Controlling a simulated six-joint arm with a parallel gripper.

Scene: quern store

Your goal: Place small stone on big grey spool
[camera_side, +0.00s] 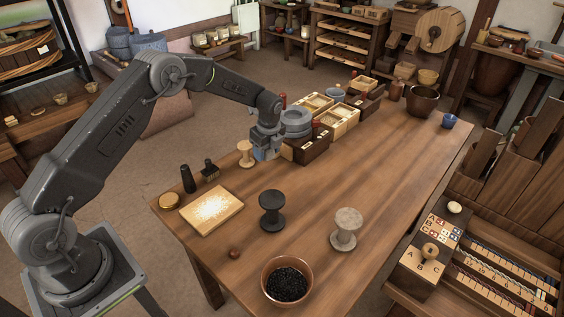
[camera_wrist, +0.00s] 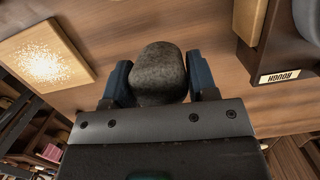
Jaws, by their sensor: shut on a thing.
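My gripper (camera_side: 266,153) is above the far-left part of the table, beside the dark wooden box. In the wrist view its two blue fingers (camera_wrist: 156,75) are shut on a rounded grey-brown stone (camera_wrist: 158,66). The stone cannot be made out in the side view. The big grey spool (camera_side: 346,229) stands upright on the table, to the right of and nearer than my gripper. Its top looks bare. A dark spool (camera_side: 271,210) stands to its left, and a pale wooden spool (camera_side: 245,153) stands close to my gripper.
A board with pale grains (camera_side: 212,210) lies at the left; it also shows in the wrist view (camera_wrist: 45,62). A bowl of black grains (camera_side: 287,281) stands in front. Compartment boxes (camera_side: 307,150) line the far edge; one is labelled in the wrist view. The table's right half is clear.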

